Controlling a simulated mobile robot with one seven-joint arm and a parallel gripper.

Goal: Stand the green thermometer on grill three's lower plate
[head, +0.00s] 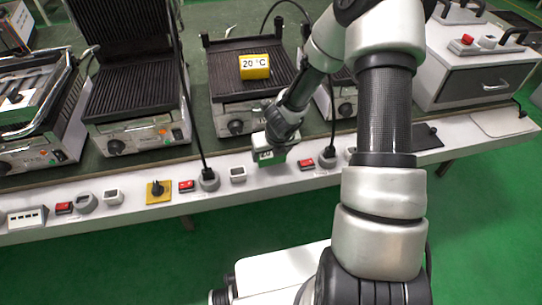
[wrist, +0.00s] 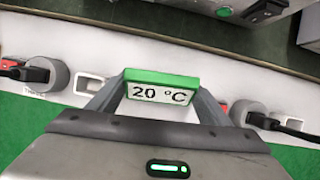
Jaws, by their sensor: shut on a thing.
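The green thermometer (wrist: 162,78) has a white face reading 20 °C. In the wrist view, my gripper (wrist: 160,92) is shut on it, one finger at each side. In the head view, the green thermometer (head: 275,156) hangs at my gripper (head: 277,140), over the white front strip and in front of the grills. The third grill from the left (head: 228,118) has a dark ribbed plate (head: 228,70) facing up. A yellow thermometer (head: 254,67) reading 20 °C stands on that plate. I cannot read a grill number. My arm hides part of the grill to its right.
Another grill with a raised lid (head: 130,90) stands to the left. The white strip carries sockets (head: 208,180), red switches (head: 186,186) and a yellow-based knob (head: 158,191). A black cable (head: 190,110) rises between the grills. A grey metal box (head: 480,75) is at the right.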

